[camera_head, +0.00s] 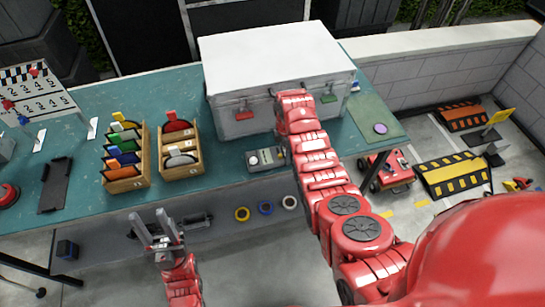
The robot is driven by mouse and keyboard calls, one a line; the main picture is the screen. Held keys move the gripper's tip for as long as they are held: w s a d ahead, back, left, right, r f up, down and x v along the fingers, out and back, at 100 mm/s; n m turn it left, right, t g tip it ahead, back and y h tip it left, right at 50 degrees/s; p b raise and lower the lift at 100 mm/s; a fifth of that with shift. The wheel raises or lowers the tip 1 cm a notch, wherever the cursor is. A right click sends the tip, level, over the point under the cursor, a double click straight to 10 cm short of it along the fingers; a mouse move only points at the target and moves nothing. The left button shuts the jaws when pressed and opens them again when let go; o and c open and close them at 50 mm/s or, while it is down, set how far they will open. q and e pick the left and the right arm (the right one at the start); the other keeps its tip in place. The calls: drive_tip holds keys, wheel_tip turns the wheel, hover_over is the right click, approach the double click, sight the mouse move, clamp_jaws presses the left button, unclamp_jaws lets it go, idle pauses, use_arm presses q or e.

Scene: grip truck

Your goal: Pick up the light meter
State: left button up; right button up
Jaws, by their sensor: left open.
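A small grey device with a dark screen and a pale round part, which looks like the light meter (266,158), lies on the teal table (225,150) near its front edge. My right arm bends over just right of it. Only a small grey piece that may be my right gripper (286,152) shows close beside the meter; the arm hides the rest, and I cannot tell whether it touches the meter. My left gripper (153,223) is open and empty, fingers up, in front of the table's front edge, left of the meter.
A large white-topped case (275,55) stands behind the meter. Two wooden racks of coloured filters (126,180) (181,168) stand to its left. A clapperboard (38,95) and dark plate (54,185) are farther left. Tape rolls (265,208) sit below the table edge.

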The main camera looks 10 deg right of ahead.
clamp_jaws()
drive_tip(key=shift+w+r, duration=0.1)
